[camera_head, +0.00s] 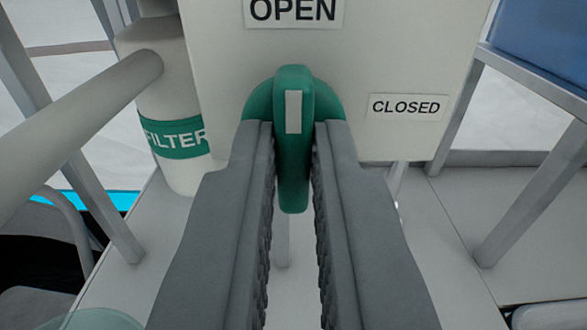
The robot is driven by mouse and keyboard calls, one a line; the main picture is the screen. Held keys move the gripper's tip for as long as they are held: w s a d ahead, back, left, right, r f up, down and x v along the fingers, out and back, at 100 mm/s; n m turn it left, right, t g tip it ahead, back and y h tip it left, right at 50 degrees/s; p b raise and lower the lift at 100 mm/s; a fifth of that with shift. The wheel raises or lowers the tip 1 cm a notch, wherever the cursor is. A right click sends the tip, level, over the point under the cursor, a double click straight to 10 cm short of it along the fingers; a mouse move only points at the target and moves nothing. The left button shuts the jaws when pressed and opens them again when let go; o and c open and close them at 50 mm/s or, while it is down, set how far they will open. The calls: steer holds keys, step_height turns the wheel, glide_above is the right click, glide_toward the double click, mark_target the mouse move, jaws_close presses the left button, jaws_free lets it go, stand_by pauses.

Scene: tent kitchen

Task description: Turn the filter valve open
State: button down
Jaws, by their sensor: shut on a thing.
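The green filter valve handle (293,88) is mounted on a pale panel (400,60) and stands vertical in the picture. A light grey mark on its face lies toward the upper end, below the OPEN label (293,11). The CLOSED label (406,107) is to the right of the handle. My gripper (294,150) is shut on the handle, with one ridged grey finger on each side. The fingers hide parts of the round green base behind the handle. A white filter canister (166,105) with a green FILTER band stands to the left.
A white pipe (75,125) runs from the left into the canister. Metal frame posts stand at left and right. A blue container (545,40) is at the upper right. A pale surface (450,225) lies below the panel.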

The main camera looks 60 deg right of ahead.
steer(key=shift+f, duration=0.1)
stand_by(0.3)
steer(key=c, duration=1.5)
jaws_free()
steer(key=shift+a, duration=0.1)
steer(key=v, duration=1.7)
steer(key=shift+a, duration=0.15)
